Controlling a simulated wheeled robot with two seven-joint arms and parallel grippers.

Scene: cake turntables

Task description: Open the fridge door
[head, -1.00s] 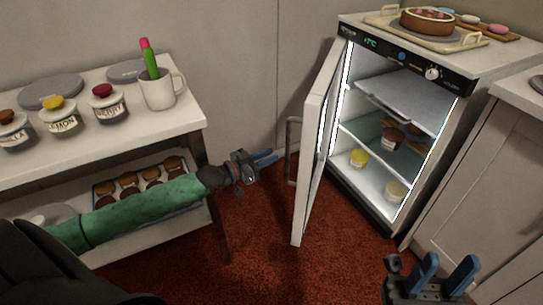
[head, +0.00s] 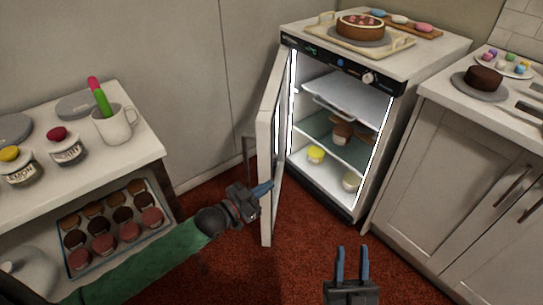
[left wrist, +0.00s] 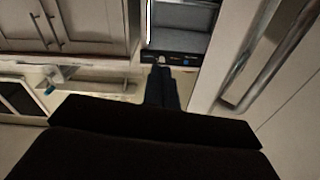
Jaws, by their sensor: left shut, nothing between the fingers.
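The fridge (head: 335,120) stands at the centre with its lit shelves in view. Its white door (head: 266,170) hangs open, swung out to the left. The door handle (head: 247,150) is on the door's left face. My left gripper (head: 264,189) is shut and empty, with its fingertips at the door's free edge; I cannot tell whether they touch it. In the left wrist view, its closed fingers (left wrist: 162,86) point toward the fridge, with the handle (left wrist: 268,62) to their right. My right gripper (head: 352,264) is open and empty, low in front of the fridge.
A tray (head: 325,30) with a cake sits on the fridge. A cabinet (head: 450,165) stands to the right. A shelf unit (head: 130,165) with jars, a mug (head: 114,124) and a cupcake tray stands to the left. The red floor before the fridge is clear.

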